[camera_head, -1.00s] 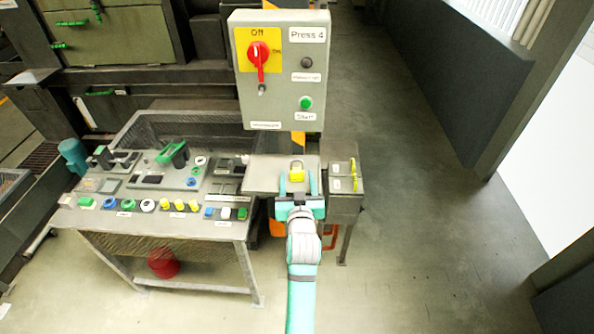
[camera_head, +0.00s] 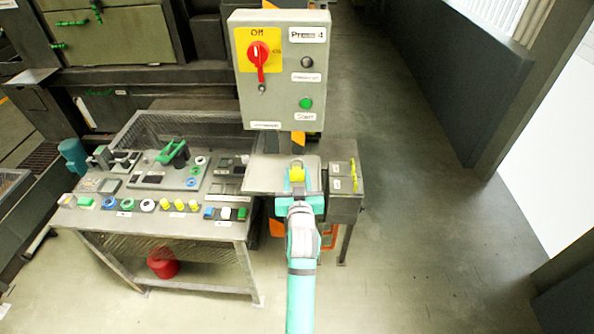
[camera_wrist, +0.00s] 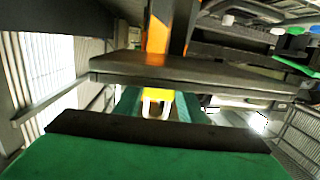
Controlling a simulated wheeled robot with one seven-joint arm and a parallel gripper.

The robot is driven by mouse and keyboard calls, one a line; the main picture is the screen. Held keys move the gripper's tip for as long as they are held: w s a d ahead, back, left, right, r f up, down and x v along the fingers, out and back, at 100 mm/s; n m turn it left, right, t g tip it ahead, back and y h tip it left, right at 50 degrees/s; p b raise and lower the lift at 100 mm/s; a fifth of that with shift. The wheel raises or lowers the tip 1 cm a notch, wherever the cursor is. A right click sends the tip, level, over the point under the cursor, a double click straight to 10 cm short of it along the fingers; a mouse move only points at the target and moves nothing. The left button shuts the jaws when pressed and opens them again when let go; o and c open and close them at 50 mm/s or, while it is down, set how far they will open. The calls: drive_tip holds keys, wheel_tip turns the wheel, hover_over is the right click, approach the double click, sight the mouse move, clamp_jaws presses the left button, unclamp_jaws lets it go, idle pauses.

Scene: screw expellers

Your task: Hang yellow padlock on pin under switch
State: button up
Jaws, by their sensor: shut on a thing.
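The yellow padlock (camera_head: 297,175) is between the fingers of my gripper (camera_head: 297,184), which is shut on it, in the head view. It also shows in the wrist view (camera_wrist: 157,102), with its pale shackle toward the camera. The grey switch box (camera_head: 282,68) stands behind and above the gripper, with a red rotary switch (camera_head: 258,55) on a yellow plate. The small pin (camera_head: 261,88) sits just under the red switch. The padlock is apart from the pin, lower and a little to its right, in front of a grey shelf (camera_head: 262,176).
A dark box (camera_head: 342,190) with yellow items on its side stands right of the gripper. A console table (camera_head: 150,212) with several buttons and a green-handled part is at left. A red bucket (camera_head: 163,263) sits below. Floor at right is clear.

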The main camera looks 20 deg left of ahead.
sight(297, 171)
drive_tip(key=shift+s+d+r, duration=0.15)
drive_tip(key=shift+s+r, duration=0.3)
drive_tip(key=shift+r, duration=0.35)
drive_tip(key=shift+s+d+r, duration=0.1)
drive_tip(key=shift+s+r, duration=0.35)
drive_tip(key=shift+r, duration=0.3)
drive_tip(key=shift+s+d+r, duration=0.15)
drive_tip(key=shift+s+r, duration=0.3)
drive_tip(key=shift+r, duration=0.35)
drive_tip(key=shift+w, duration=0.1)
